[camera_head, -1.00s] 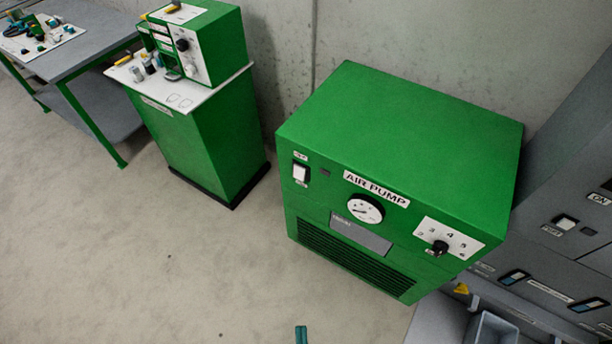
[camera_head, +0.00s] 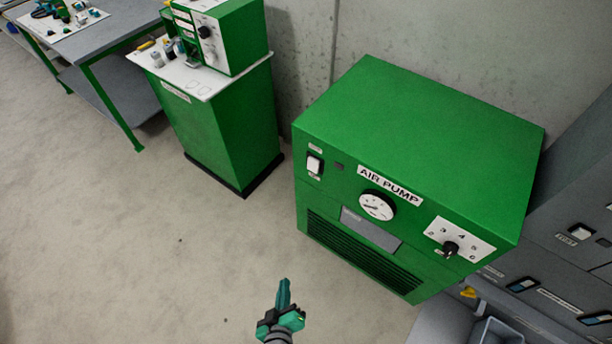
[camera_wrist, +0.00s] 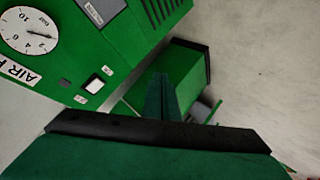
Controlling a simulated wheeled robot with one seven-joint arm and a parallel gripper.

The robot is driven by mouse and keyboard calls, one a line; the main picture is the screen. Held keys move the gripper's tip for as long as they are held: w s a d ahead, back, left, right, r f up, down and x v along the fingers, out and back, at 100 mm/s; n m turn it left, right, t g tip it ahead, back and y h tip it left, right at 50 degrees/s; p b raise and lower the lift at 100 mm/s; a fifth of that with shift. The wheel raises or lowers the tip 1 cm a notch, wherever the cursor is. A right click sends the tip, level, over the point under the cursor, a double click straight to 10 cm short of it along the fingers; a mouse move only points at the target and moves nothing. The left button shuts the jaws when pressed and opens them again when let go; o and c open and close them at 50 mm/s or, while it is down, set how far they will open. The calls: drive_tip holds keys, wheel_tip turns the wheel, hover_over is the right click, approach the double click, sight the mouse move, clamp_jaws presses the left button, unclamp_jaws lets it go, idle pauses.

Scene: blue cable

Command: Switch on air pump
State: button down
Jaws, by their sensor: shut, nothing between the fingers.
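The green air pump (camera_head: 420,130) stands against the wall, with its name plate, a round gauge (camera_head: 376,205) and a dial on a white plate (camera_head: 452,247) on its front. Its white rocker switch (camera_head: 314,164) is at the upper left of the front. A small dark lamp (camera_head: 339,167) sits beside the switch. My gripper (camera_head: 283,290) is shut and empty, in front of the pump and below the switch in the head view. In the wrist view the switch (camera_wrist: 93,85) shows to the left of my shut fingertips (camera_wrist: 163,84), apart from them.
A green cabinet (camera_head: 225,130) with a green device (camera_head: 232,38) on top stands left of the pump. A grey table (camera_head: 85,45) is farther left. Grey panels with switches (camera_head: 580,232) stand at the right. Open floor lies in front.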

drive_tip(key=w+a+r+n+h, duration=0.1)
drive_tip(key=w+r+n+h, duration=0.15)
drive_tip(key=w, duration=0.65)
drive_tip(key=w+a+r+n+h, duration=0.1)
drive_tip(key=w+h, duration=0.2)
drive_tip(key=w, duration=0.6)
drive_tip(key=w+r+t+h, duration=0.1)
drive_tip(key=w+r+h, duration=0.3)
drive_tip(key=r, duration=0.3)
drive_tip(key=shift+w+r, duration=0.25)
drive_tip(key=shift+w, duration=0.1)
drive_tip(key=shift+d, duration=0.1)
approach(312, 170)
drive_tip(key=x, duration=0.5)
drive_tip(key=shift+w+f, duration=0.1)
drive_tip(key=shift+w, duration=0.05)
drive_tip(key=shift+w+d, duration=0.35)
drive_tip(key=shift+d, duration=0.2)
